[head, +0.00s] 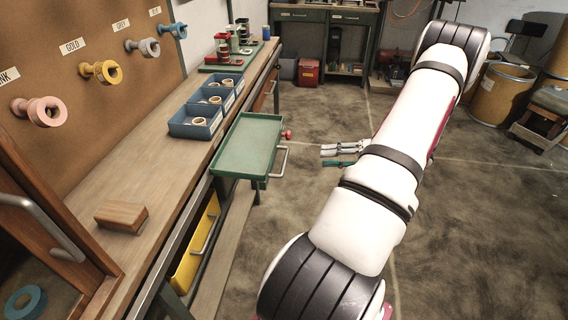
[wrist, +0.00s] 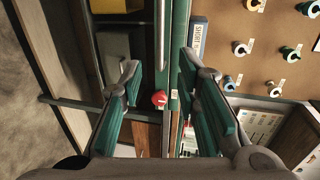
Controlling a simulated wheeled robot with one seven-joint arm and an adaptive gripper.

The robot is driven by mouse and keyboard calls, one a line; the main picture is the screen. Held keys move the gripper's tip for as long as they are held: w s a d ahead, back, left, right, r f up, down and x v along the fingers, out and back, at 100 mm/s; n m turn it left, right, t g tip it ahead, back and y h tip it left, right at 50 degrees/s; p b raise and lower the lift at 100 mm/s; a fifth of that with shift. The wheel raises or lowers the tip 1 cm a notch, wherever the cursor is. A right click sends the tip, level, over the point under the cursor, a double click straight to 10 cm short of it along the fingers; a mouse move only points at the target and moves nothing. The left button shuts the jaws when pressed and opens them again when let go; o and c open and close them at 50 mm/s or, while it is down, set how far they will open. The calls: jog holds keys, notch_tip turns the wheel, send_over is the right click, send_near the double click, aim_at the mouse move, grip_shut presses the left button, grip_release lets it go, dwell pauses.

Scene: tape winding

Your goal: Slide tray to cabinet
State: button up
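The green tray (head: 246,143) is shallow and empty. It stands level beside the workbench's right edge, with a silver bar handle (head: 281,163) on its right side and a red knob (head: 287,134) near its far right corner. My gripper (head: 325,157) is open and empty, to the right of the handle and apart from it. In the wrist view, the handle (wrist: 161,35) and the red knob (wrist: 159,98) show between the spread teal fingers (wrist: 160,78). A brown wooden cabinet door (head: 35,185) with a silver handle stands at the lower left; the cabinet's inside is mostly hidden.
The workbench (head: 150,160) holds blue bins (head: 195,121) and a wooden block (head: 121,216). A yellow drawer (head: 194,250) sits below its edge. Tape rolls hang on labelled pegs above. A teal roll (head: 25,302) lies at the lower left. Floor right of the tray is clear.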

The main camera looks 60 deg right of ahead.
aim_at(286, 158)
jog(key=x, duration=1.3)
jog(key=shift+w+a+b, duration=0.2)
jog(key=shift+w+b, duration=0.05)
jog(key=shift+b, duration=0.05)
grip_shut()
